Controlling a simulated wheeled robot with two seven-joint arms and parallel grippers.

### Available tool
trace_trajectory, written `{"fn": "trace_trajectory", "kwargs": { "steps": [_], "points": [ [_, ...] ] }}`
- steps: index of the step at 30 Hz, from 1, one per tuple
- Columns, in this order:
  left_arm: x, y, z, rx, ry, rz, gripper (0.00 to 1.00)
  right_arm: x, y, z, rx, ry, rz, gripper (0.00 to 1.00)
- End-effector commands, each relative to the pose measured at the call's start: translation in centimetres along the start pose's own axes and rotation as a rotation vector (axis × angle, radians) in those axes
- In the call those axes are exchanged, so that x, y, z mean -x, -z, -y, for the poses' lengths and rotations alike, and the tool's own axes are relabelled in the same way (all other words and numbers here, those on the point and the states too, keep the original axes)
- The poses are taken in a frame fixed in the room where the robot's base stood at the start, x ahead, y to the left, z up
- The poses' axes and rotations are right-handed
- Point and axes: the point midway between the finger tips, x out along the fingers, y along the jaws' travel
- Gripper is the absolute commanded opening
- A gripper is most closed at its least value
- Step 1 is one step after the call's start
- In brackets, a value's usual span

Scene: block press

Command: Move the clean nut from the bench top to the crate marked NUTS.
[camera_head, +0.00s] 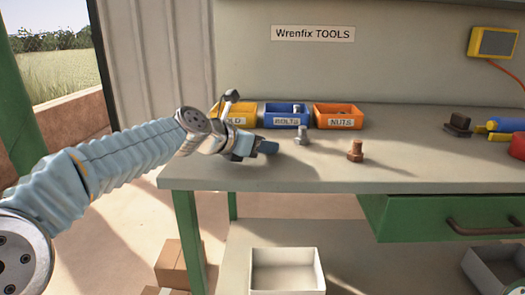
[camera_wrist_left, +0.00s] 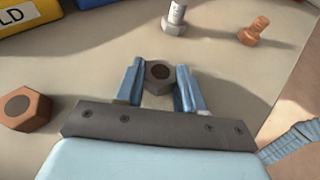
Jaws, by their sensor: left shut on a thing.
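The clean nut (camera_wrist_left: 159,72) is a grey hexagonal nut with a dark hole, between the two blue fingers of my left gripper (camera_wrist_left: 159,66). The fingers are shut on its sides. In the head view my left gripper (camera_head: 262,147) is over the left front part of the bench top (camera_head: 430,170), and the nut is hidden there. I cannot tell whether the nut touches the bench. The orange crate marked NUTS (camera_head: 340,124) stands at the back of the bench, right of the gripper. My right gripper is not in view.
A blue BOLTS crate (camera_head: 285,122) and a partly hidden yellow crate (camera_head: 243,121) stand left of NUTS. A grey bolt (camera_head: 302,135) and a rusty bolt (camera_head: 355,151) stand on the bench. A rusty nut (camera_wrist_left: 25,109) lies left of the gripper. The bench's right front is clear.

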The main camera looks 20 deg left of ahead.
Motion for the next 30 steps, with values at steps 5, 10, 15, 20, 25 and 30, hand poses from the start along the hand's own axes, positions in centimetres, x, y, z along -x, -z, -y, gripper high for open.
{"fn": "trace_trajectory", "kwargs": {
  "steps": [5,10,15,20,25,30],
  "points": [
    [0.0,0.1,0.0,0.0,0.0,0.002,0.05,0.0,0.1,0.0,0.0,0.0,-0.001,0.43],
    [-0.1,0.4,0.0,0.001,0.0,0.001,0.05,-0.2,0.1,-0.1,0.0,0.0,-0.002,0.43],
    [-0.1,0.4,0.0,0.001,0.0,0.001,0.59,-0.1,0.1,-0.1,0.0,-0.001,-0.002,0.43],
    [-0.1,0.4,0.0,0.0,0.0,0.001,0.64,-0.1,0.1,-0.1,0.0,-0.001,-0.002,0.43],
    [-0.1,0.1,0.1,0.0,0.0,0.001,0.64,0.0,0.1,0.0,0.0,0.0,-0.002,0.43],
    [2.0,-0.1,0.0,0.0,-0.003,0.004,0.64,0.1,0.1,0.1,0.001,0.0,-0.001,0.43]
  ]
}}
